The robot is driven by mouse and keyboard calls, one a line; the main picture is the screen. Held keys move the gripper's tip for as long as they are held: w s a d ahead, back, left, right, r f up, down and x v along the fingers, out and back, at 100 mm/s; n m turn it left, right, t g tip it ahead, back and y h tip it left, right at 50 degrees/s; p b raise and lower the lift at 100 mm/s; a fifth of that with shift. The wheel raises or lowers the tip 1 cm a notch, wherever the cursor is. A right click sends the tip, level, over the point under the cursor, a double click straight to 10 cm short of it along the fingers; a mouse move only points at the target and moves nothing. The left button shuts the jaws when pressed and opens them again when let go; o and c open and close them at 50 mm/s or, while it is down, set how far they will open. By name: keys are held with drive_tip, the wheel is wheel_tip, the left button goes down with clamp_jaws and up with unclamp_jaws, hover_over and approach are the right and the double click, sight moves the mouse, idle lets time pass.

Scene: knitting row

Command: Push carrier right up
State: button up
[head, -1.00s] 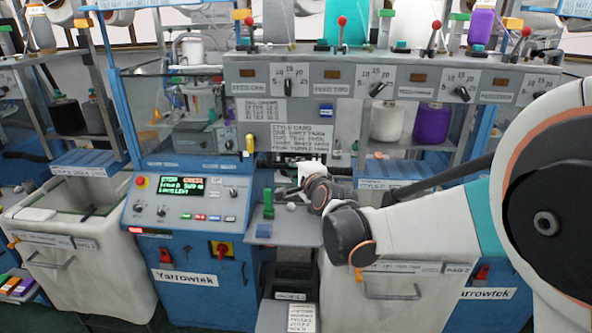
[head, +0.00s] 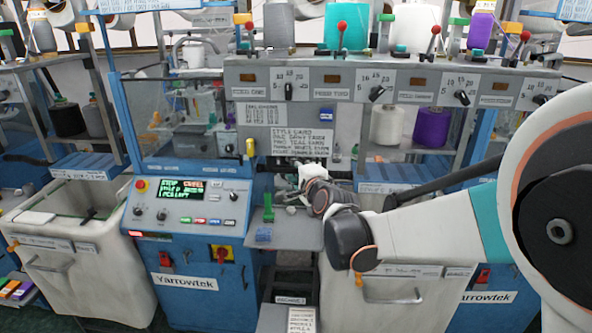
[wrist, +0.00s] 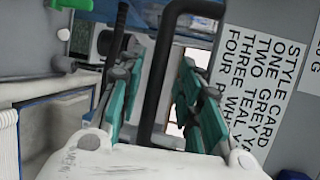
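In the head view my gripper (head: 300,172) is in front of the opening of the middle blue machine (head: 168,262), under the style card (head: 302,142). Its tips are small and partly hidden there. In the wrist view my gripper (wrist: 160,78) is open, with teal-padded fingers spread apart. A black bent bar (wrist: 167,65) shows between the fingers, and a thinner black rod (wrist: 117,50) stands by the left finger. I cannot tell whether either touches a pad. No part is clearly recognisable as the carrier, so its position cannot be told.
The style card also shows at the right of the wrist view (wrist: 262,85). A control panel (head: 185,203) is left of my gripper. Red-knobbed levers (head: 342,27) stand above.

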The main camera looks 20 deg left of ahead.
drive_tip(key=v, duration=0.7)
drive_tip(key=shift+d, duration=0.15)
